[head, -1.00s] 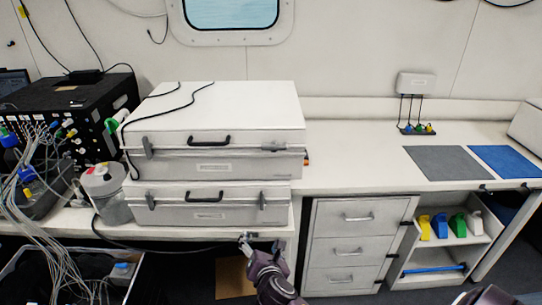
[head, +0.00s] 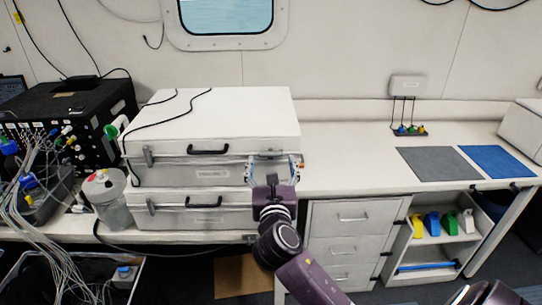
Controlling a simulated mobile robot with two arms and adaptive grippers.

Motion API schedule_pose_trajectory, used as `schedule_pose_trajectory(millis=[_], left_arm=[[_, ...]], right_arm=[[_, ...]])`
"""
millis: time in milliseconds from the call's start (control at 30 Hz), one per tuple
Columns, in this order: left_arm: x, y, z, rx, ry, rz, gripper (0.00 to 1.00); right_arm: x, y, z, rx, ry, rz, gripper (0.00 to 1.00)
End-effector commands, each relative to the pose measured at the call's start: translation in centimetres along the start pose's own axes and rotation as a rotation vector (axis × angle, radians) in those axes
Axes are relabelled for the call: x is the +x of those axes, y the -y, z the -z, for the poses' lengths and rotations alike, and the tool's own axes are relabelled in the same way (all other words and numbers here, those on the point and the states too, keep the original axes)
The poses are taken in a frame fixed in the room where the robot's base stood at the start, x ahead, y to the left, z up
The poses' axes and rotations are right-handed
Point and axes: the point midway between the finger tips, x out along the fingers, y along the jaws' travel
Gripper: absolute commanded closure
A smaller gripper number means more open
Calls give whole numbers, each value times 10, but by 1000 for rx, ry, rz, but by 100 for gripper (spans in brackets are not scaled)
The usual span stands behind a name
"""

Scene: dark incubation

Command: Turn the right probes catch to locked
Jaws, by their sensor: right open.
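Two white cases are stacked on the bench, the upper case (head: 218,118) on the lower case (head: 190,219). Their small front labels are too small to read. The upper case's left catch (head: 148,157) stands upright. Its right catch (head: 268,154) lies sideways along the lid seam and is partly hidden by my right gripper. My right gripper (head: 273,165) is open at the front of the upper case, one finger on each side of that catch. I cannot tell whether it touches the catch. My left gripper is not in view.
A black cable (head: 165,122) lies over the upper case's lid. A clear jar (head: 110,198) and a tangle of wires (head: 35,190) are at the left. Drawers (head: 352,217) stand under the bench at the right.

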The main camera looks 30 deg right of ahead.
Motion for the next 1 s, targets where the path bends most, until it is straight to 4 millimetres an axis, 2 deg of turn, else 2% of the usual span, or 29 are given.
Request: schedule_pose_trajectory(millis=[200,500,900,1000], left_arm=[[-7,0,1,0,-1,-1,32],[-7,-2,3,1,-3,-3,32],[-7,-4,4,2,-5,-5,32],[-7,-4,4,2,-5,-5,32]], right_arm=[[21,0,0,-1,-1,0,32],[24,0,1,0,-1,-1,32],[24,0,1,1,-1,-1,74],[24,0,1,3,-1,-1,74]])
